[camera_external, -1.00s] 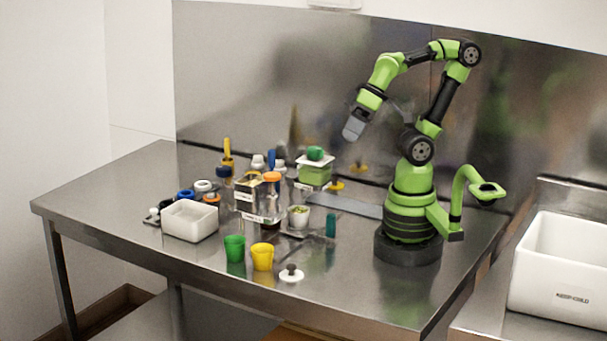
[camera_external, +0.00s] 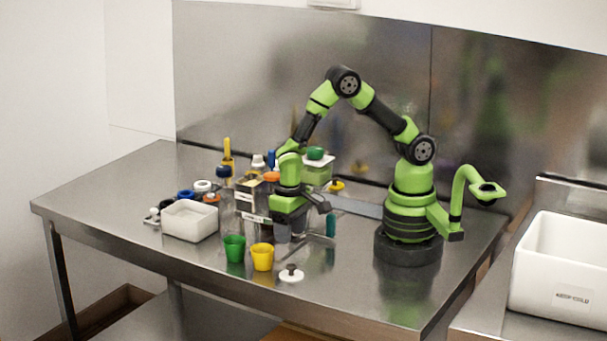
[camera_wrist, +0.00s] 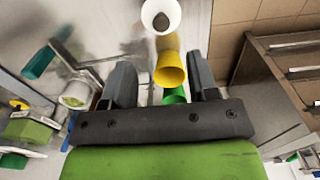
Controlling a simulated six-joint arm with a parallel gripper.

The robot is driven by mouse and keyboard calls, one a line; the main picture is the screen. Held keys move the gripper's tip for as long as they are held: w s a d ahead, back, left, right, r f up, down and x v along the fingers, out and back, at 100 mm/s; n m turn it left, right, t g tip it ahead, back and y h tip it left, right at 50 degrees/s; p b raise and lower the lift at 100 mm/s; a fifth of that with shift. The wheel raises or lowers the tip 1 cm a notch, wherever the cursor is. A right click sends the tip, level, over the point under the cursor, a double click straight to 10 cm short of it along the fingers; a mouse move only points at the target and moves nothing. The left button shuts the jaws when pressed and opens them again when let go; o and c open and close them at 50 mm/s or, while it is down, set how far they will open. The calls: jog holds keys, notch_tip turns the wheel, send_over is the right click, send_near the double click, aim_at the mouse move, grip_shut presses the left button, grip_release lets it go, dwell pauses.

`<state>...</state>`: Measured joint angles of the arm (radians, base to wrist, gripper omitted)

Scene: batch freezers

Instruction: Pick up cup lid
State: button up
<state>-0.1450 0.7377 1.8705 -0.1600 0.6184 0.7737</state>
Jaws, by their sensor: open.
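The cup lid (camera_external: 291,275) is a white disc with a dark knob. It lies flat near the table's front edge, right of the yellow cup (camera_external: 262,257). In the wrist view the lid (camera_wrist: 160,14) is at the top, beyond the fingertips. My gripper (camera_external: 284,233) points down above the table, behind the lid and apart from it. In the wrist view my gripper's (camera_wrist: 161,72) two fingers are spread with nothing held. The yellow cup (camera_wrist: 170,70) and part of the green cup (camera_wrist: 175,96) show between them.
The green cup (camera_external: 235,248) stands left of the yellow one. A white bin (camera_external: 190,221) and several bottles crowd the left and back. A teal item (camera_external: 330,224) stands right of my gripper. The table right of the lid is clear.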

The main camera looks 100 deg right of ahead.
aim_at(291, 266)
jog(key=f, duration=0.8)
jog(key=shift+a+f, duration=0.25)
jog(key=c, duration=1)
